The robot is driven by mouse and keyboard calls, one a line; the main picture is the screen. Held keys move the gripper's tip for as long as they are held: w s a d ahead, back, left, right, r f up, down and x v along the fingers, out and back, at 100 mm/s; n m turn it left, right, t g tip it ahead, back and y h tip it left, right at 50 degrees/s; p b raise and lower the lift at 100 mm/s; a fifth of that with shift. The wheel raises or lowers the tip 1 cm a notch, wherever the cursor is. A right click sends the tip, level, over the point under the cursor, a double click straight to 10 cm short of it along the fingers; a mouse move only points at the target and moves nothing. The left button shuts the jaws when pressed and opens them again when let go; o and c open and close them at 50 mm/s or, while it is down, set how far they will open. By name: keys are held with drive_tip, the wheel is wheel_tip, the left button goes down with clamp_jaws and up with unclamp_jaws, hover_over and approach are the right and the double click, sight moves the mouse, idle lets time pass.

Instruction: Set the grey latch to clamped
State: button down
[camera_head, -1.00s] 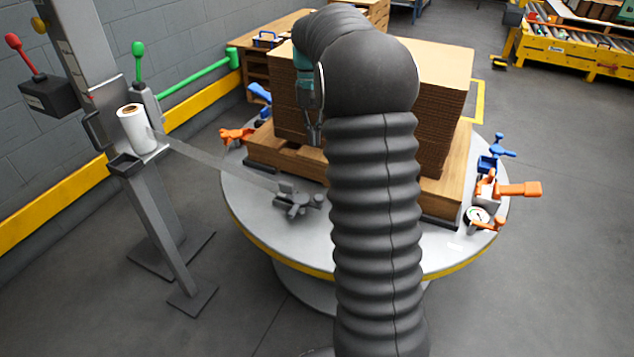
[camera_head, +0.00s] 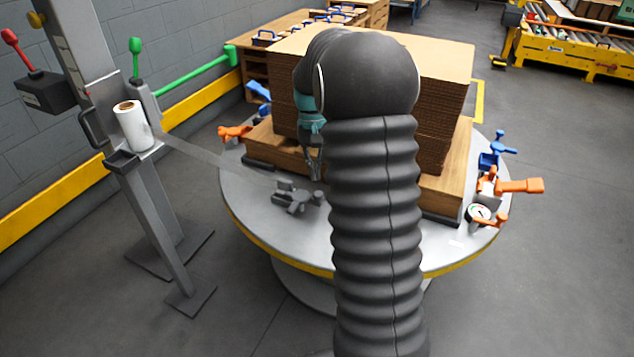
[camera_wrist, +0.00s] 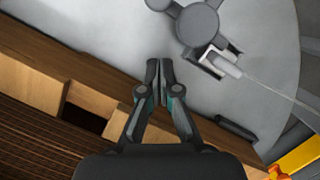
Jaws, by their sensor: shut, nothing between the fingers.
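The grey latch (camera_head: 297,197) sits on the near left part of the round table top, in front of the pallet. It has a hub with several rounded lobes and a small bracket. In the wrist view the latch (camera_wrist: 196,25) is at the top, beyond my fingertips, its lobes and pale bracket in sight. My gripper (camera_head: 315,176) is just behind and to the right of the latch, pointing down. In the wrist view my gripper (camera_wrist: 160,62) has its fingertips together with nothing between them, apart from the latch. My arm hides part of the table.
The round table (camera_head: 255,215) carries a wooden pallet (camera_head: 265,145) with stacked cardboard (camera_head: 445,80). Orange clamps (camera_head: 518,187) and blue clamps (camera_head: 500,143) stand on the right rim beside a gauge (camera_head: 480,213). A film roll (camera_head: 132,127) on a post stands left, its film strip reaching toward the latch.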

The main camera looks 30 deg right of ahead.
drive_tip(key=shift+s+a, duration=0.25)
drive_tip(key=shift+s, duration=0.4)
drive_tip(key=shift+s+a, duration=0.2)
drive_tip(key=shift+s, duration=0.45)
drive_tip(key=shift+s+a, duration=0.25)
drive_tip(key=shift+s, duration=0.4)
